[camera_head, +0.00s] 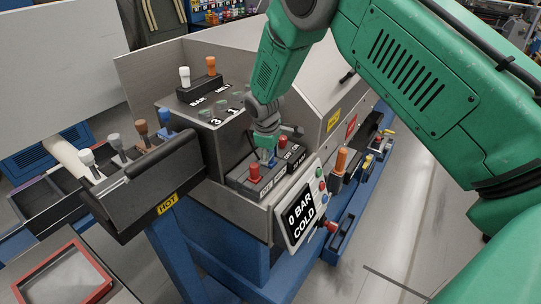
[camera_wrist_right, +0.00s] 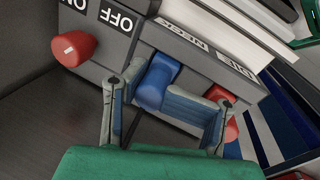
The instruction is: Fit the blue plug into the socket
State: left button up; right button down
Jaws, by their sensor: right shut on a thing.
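My right gripper (camera_head: 267,144) reaches down from above onto the dark block on the machine's front. It is shut on a blue plug (camera_wrist_right: 157,82), which shows between the fingers in the right wrist view. The plug is at the edge of the dark block (camera_wrist_right: 212,62), beside the NECK label; only a small blue part (camera_head: 272,161) shows in the head view. The socket under it is hidden, and I cannot tell how deep the plug sits. My left gripper is not in view.
A dark rack (camera_head: 150,188) marked HOT holds several coloured handles, including a blue one (camera_head: 165,119). A display panel (camera_head: 299,215) reads 0 BAR COLD. A red knob (camera_wrist_right: 75,48) stands near the ON/OFF labels, close to my fingers. An orange handle (camera_head: 341,161) stands to the right.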

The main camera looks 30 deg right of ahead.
jog(key=shift+f, duration=0.2)
jog(key=c, duration=0.7)
grip_release()
jog(key=shift+r, duration=0.3)
jog(key=v, duration=1.1)
jog(key=shift+r, duration=0.15)
